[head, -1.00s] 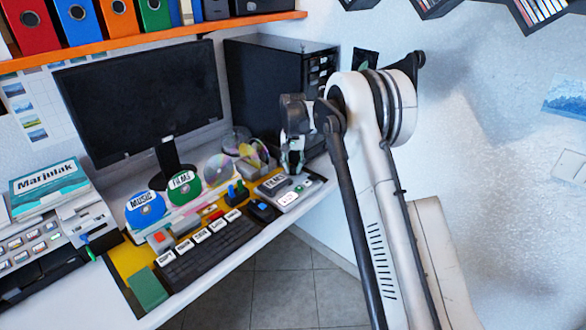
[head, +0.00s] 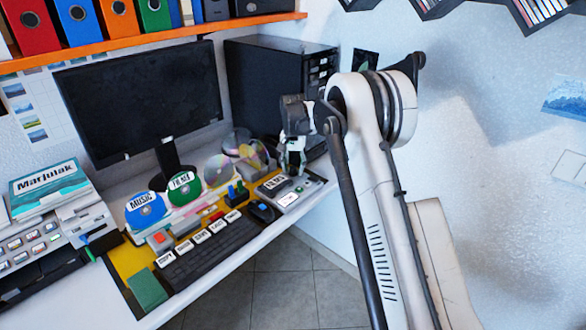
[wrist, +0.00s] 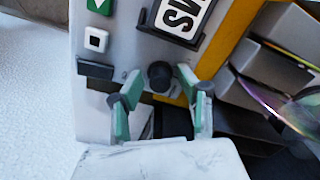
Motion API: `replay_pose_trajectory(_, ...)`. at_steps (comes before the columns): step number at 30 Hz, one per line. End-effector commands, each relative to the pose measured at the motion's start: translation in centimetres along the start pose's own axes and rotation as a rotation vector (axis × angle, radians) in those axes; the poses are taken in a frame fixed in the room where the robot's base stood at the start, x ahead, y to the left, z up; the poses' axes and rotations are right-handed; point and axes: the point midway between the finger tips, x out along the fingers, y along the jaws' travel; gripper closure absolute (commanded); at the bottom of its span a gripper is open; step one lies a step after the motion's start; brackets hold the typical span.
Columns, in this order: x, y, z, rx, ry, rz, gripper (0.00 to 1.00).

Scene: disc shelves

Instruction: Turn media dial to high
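A grey device (head: 304,197) with a label reading FILMS stands at the right end of the desk. In the wrist view its panel (wrist: 122,48) carries a black round dial (wrist: 160,76), the label, and small square buttons. My gripper (head: 292,168) is over the back right part of this device. In the wrist view my gripper (wrist: 158,75) has its green fingers apart, one on each side of the dial, with a visible gap to it. It holds nothing. I cannot read the dial's setting or any scale marks.
A black computer tower (head: 268,85) stands just behind my gripper. A mouse (head: 262,212) and a keyboard (head: 210,245) lie to the left. Discs (head: 218,169) stand behind them. Slots holding discs (wrist: 275,50) are right of the panel in the wrist view.

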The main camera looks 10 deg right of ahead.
Motion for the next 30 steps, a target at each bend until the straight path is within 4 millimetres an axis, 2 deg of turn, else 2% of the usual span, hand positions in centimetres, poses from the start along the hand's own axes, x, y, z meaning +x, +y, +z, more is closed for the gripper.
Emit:
replay_pose_trajectory(7,0.0,0.0,0.0,0.000,0.000,0.000,0.62)
replay_pose_trajectory(11,-0.6,0.0,0.0,0.000,-0.001,0.000,0.62)
replay_pose_trajectory(14,-1.9,0.0,0.0,0.000,0.000,0.000,0.62)
replay_pose_trajectory(24,-8.5,0.0,0.0,0.000,0.000,0.000,0.62)
replay_pose_trajectory(30,-11.1,0.0,0.0,0.000,0.000,0.000,0.62)
